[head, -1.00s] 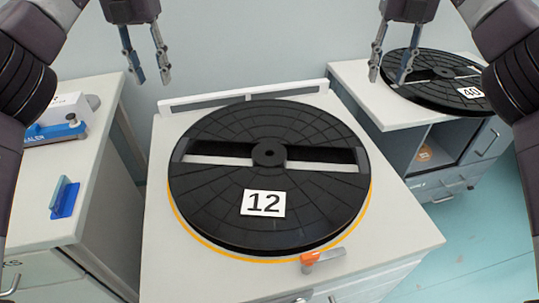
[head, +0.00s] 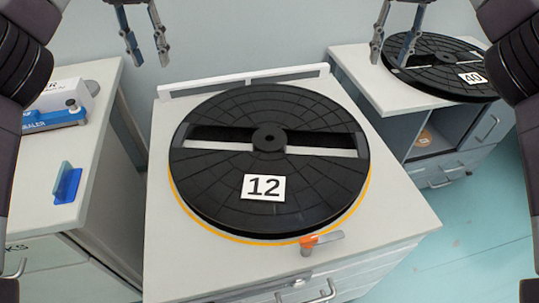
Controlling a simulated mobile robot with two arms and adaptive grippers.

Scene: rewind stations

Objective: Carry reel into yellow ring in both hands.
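A large black reel (head: 310,193) with a white label reading 12 lies flat on the middle cabinet top. The yellow ring (head: 361,200) shows as a thin curved line around the reel's left, front and right edge; the reel covers the rest of it. My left gripper (head: 147,54) is open and empty, above and behind the cabinet's back left corner. My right gripper (head: 391,55) is open and empty at the upper right, in front of the second reel in the picture. Neither gripper touches the reel numbered 12.
A second black reel (head: 425,72) labelled 40 lies on the right cabinet (head: 385,98). An orange-tipped lever (head: 321,242) stands at the middle cabinet's front edge. A blue-and-white sealer (head: 55,117) and a blue block (head: 67,184) are on the left cabinet.

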